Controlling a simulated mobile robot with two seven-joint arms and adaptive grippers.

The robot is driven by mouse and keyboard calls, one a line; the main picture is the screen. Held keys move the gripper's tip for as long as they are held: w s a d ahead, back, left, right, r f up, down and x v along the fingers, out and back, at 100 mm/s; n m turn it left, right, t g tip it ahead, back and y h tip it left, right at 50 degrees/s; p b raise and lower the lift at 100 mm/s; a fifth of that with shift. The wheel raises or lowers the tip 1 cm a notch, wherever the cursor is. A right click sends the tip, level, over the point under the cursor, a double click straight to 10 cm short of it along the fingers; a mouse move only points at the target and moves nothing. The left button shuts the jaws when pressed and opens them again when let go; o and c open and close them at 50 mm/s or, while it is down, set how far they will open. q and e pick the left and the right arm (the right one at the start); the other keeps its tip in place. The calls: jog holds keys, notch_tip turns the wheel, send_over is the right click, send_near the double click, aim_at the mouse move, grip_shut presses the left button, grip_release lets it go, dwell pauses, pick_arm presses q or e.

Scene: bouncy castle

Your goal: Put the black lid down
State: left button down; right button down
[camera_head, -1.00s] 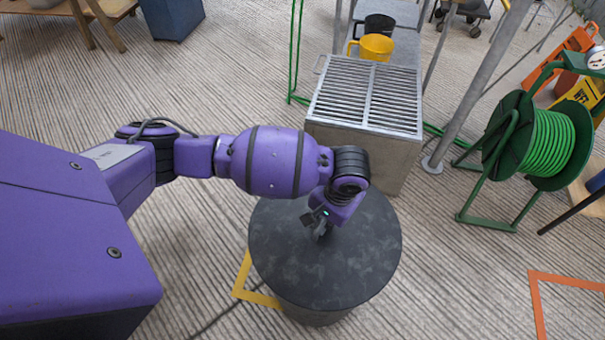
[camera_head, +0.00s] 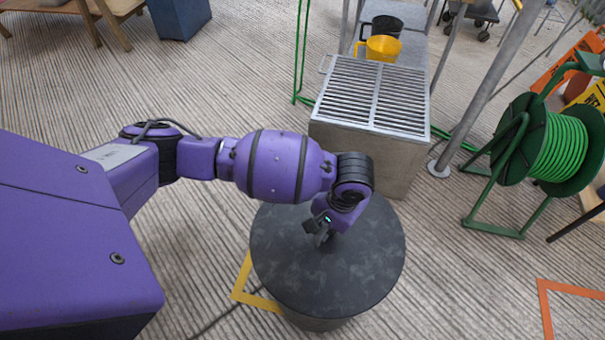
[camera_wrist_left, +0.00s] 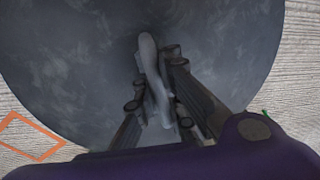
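The black lid (camera_head: 340,275) is a wide, round, dark grey disc with a worn surface. It lies about level over a round grey drum (camera_head: 318,321), whose side shows only below the lid's near edge. I cannot tell whether the lid touches the drum. My left gripper (camera_head: 321,237) points down at the lid's middle. In the left wrist view the lid (camera_wrist_left: 70,60) fills most of the picture, and its grey handle (camera_wrist_left: 149,55) stands between the fingers of my left gripper (camera_wrist_left: 156,82), which look closed on it. My right gripper is out of view.
A metal grill box (camera_head: 372,95) stands just behind the lid, with a yellow mug (camera_head: 382,48) and a black mug (camera_head: 384,24) beyond it. A green hose reel (camera_head: 552,148) and a metal pole (camera_head: 480,95) stand to the right. Yellow tape (camera_head: 243,280) marks the floor.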

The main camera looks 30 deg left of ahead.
aim_at(333, 234)
pick_arm(q)
jog(key=shift+w+d+f, duration=0.1)
jog(key=shift+w+f, duration=0.05)
jog(key=shift+f, duration=0.05)
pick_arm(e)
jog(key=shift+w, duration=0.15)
pick_arm(q)
jog(key=c, duration=1.8)
grip_release()
jog(key=shift+o, duration=0.2)
jog(key=shift+r, duration=0.3)
notch_tip(333, 234, up, 11)
jog(key=d, duration=0.1)
jog(key=shift+s+d+r, duration=0.15)
jog(key=shift+s+d, duration=0.05)
jog(key=shift+d, duration=0.1)
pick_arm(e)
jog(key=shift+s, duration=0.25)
